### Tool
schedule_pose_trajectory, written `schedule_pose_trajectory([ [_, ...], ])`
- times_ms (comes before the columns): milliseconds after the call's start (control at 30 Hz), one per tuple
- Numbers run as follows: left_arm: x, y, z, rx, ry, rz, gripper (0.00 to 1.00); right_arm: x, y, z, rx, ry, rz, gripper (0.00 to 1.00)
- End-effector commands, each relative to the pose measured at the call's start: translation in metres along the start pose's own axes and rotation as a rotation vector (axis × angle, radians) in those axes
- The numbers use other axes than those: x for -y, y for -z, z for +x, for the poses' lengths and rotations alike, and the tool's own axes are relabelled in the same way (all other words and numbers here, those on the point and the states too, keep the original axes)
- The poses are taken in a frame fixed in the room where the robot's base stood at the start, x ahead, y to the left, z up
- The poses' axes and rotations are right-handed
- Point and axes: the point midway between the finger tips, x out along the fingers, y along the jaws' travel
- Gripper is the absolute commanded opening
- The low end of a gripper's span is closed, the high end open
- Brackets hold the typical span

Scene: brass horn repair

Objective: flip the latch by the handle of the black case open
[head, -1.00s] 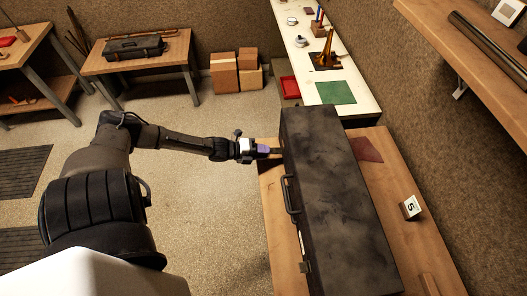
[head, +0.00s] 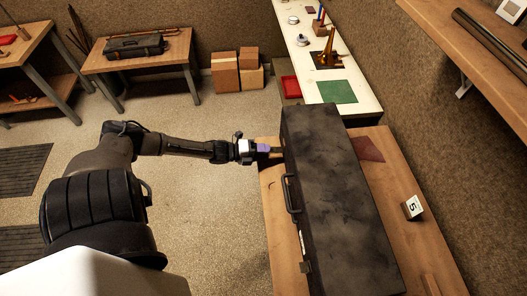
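The black case (head: 338,190) lies shut on a wooden table (head: 412,246), with its long side running toward the back. Its handle (head: 292,194) is on the left side. A small metal latch (head: 304,267) shows on that side near the front end. My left gripper (head: 277,152) reaches in from the left, with its fingers at the case's left side near the far end, beyond the handle. Whether the fingers touch the case, and any latch there, I cannot make out. The finger gap is too small to see. My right gripper is not in view.
A block marked 5 (head: 412,208) and a dark red cloth (head: 366,149) lie right of the case. A long white bench (head: 357,84) with a green mat (head: 337,92) stands beyond. A shelf (head: 470,66) overhangs at upper right.

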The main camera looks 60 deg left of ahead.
Motion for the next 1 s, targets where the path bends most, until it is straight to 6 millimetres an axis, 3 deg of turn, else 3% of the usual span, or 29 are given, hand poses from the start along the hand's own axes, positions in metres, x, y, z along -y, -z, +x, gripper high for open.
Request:
schedule_pose_trajectory([
  [300, 0.002, 0.001, 0.0, -0.002, 0.004, 0.0, 0.45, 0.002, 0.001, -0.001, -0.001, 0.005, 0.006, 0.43],
  [467, 0.002, 0.001, -0.011, -0.002, 0.004, 0.0, 0.45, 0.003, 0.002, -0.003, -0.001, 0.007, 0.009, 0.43],
  [1000, 0.001, 0.001, -0.101, -0.001, -0.001, -0.001, 0.45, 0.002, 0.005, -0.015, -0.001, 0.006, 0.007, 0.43],
])
